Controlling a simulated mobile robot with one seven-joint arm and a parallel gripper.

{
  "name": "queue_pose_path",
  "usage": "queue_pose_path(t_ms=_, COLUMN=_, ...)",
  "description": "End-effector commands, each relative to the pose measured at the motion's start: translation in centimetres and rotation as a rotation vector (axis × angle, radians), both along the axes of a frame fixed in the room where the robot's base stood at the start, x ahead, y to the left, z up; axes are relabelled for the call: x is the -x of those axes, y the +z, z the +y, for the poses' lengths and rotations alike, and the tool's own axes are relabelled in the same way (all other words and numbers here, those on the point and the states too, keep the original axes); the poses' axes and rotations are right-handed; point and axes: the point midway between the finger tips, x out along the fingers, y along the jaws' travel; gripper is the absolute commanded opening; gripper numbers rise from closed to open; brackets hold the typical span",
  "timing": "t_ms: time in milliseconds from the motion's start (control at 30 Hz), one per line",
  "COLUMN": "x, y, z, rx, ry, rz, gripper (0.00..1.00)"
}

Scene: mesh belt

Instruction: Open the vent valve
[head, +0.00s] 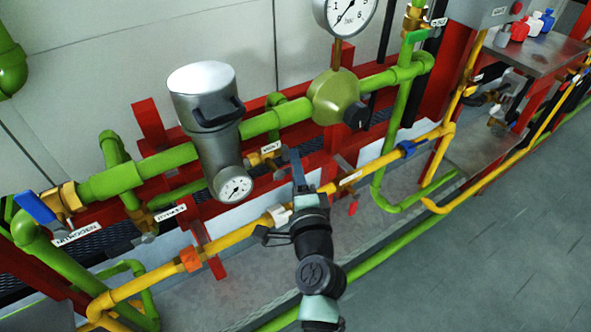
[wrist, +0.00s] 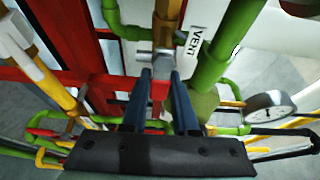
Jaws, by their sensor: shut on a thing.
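The vent valve is a small brass fitting (head: 262,158) on the green pipework, beside a white VENT label (head: 271,147) in the head view. In the wrist view its brass body (wrist: 168,14) is at the top centre, with the VENT label (wrist: 193,42) to its right. My gripper (head: 291,157) reaches up to it from the front. In the wrist view the two dark fingers of my gripper (wrist: 161,76) are close together just below the valve body, shut on its handle. The handle is mostly hidden between the fingers.
A grey filter canister (head: 204,95) with a dial stands left of the valve. A round regulator (head: 336,97) and pressure gauge (head: 346,14) are at the right. A blue-handled nitrogen valve (head: 36,208) is far left.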

Motion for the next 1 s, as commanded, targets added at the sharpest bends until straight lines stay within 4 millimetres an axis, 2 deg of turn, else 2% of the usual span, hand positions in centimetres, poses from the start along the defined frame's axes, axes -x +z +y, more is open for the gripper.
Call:
queue_pose_path(t_ms=133, x=0.0, y=0.1, z=-0.1, rx=0.004, ry=-0.001, rz=-0.001, gripper=0.0)
queue_pose_path(t_ms=167, x=0.0, y=0.1, z=-0.1, rx=0.004, ry=-0.001, rz=-0.001, gripper=0.29)
queue_pose_path(t_ms=300, x=0.0, y=0.1, z=0.0, rx=0.002, ry=-0.001, rz=0.0, gripper=0.55)
queue_pose_path(t_ms=333, x=0.0, y=0.1, z=0.0, rx=0.002, ry=-0.001, rz=0.0, gripper=0.57)
queue_pose_path(t_ms=600, x=0.0, y=0.0, z=0.0, rx=0.001, ry=-0.001, rz=0.0, gripper=0.57)
queue_pose_path(t_ms=733, x=0.7, y=-0.1, z=-0.1, rx=0.0, ry=-0.001, rz=0.002, gripper=0.57)
queue_pose_path(t_ms=867, x=2.5, y=-0.1, z=-0.4, rx=0.0, ry=-0.002, rz=0.002, gripper=0.57)
queue_pose_path(t_ms=1000, x=5.3, y=-0.2, z=-0.7, rx=0.0, ry=-0.002, rz=0.003, gripper=0.57)
